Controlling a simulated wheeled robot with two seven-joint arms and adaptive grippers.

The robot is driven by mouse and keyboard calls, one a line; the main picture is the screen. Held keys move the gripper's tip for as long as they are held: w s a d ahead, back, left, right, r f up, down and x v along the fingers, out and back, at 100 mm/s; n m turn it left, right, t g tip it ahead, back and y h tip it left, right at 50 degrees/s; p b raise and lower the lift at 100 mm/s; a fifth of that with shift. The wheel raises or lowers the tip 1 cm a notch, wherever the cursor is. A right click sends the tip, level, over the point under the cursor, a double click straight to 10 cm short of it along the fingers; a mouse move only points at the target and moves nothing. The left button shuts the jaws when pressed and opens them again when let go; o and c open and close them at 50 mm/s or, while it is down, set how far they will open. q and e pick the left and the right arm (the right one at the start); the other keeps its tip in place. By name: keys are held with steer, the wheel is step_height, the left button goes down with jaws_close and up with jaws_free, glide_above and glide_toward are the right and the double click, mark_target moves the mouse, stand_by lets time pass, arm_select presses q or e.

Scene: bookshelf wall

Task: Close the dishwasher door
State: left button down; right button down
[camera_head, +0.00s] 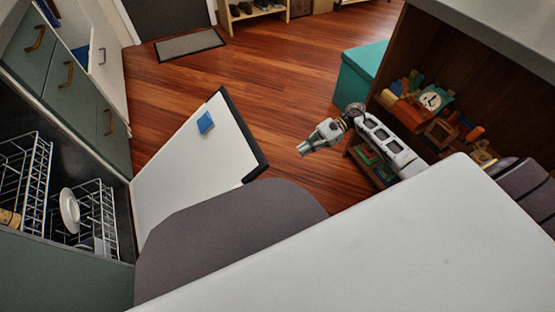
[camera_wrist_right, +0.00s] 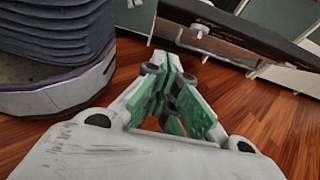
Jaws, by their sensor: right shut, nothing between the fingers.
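The dishwasher door (camera_head: 195,165) is open at the left of the head view. It is a white panel with a dark edge, slanting out over the wood floor, with a small blue block-like patch (camera_head: 205,122) on its inner face. The dishwasher racks (camera_head: 98,212) show inside the opening, with a white plate (camera_head: 70,210) in one. My right gripper (camera_head: 302,150) is out over the floor to the right of the door, apart from it. In the wrist view its green-padded fingers (camera_wrist_right: 172,88) are together and empty. My left gripper is not in view.
Green drawers (camera_head: 65,75) stand beyond the dishwasher. A teal box (camera_head: 362,72) and an open shelf with toys (camera_head: 435,105) stand at the right. A grey mat (camera_head: 190,44) lies at the back. Open wood floor lies between the door and the teal box.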

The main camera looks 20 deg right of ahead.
steer(key=a+b, duration=0.2)
steer(key=a, duration=0.9)
steer(key=shift+s+a, duration=0.2)
steer(key=shift+a, duration=0.1)
steer(key=shift+a+r, duration=0.1)
stand_by(0.7)
